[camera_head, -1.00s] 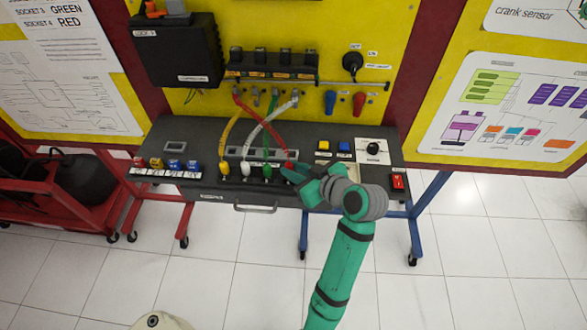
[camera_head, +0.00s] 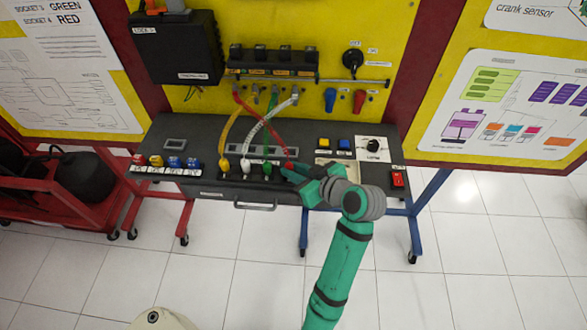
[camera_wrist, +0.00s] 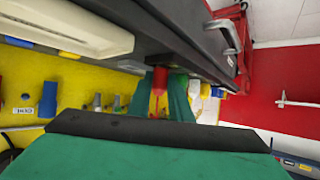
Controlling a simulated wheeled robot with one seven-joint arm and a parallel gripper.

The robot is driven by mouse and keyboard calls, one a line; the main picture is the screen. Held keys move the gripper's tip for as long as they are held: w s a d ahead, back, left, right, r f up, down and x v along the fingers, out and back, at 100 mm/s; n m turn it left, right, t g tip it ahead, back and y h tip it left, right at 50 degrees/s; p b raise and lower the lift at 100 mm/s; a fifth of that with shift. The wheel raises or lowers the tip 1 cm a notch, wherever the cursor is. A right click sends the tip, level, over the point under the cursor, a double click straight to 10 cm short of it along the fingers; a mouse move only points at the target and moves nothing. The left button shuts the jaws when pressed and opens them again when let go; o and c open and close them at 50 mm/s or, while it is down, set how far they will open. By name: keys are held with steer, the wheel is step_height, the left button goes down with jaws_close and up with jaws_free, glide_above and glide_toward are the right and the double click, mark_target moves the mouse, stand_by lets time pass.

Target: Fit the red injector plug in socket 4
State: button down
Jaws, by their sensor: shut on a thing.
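The red injector plug (camera_wrist: 159,79) is held between the green fingers of my gripper (camera_wrist: 161,92) in the wrist view. In the head view my gripper (camera_head: 290,171) is shut at the right end of the socket row (camera_head: 255,180), and a red cable (camera_head: 271,135) runs down to it. The green plug (camera_head: 267,169), white plug (camera_head: 245,168) and yellow plug (camera_head: 223,165) stand in the row to its left. Socket 4 is hidden by my gripper, so I cannot tell whether the red plug is seated.
Yellow and blue buttons (camera_head: 343,143), a black knob (camera_head: 373,145) and a red switch (camera_head: 398,180) lie to the right on the desk. Several small coloured blocks (camera_head: 165,162) sit at the left. Cables arch above the row.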

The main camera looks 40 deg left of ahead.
steer(key=shift+f, duration=0.1)
steer(key=c, duration=1.8)
jaws_free()
steer(key=shift+c, duration=0.2)
steer(key=shift+a, duration=0.1)
steer(key=shift+r+v, duration=0.15)
steer(key=shift+v, duration=0.85)
steer(key=shift+r+v, duration=0.15)
steer(key=shift+v, duration=0.9)
steer(key=shift+s+d+r, duration=0.1)
steer(key=shift+d+r, duration=0.2)
steer(key=shift+r, duration=0.1)
step_height(320, 180, up, 4)
steer(key=shift+a+r, duration=0.1)
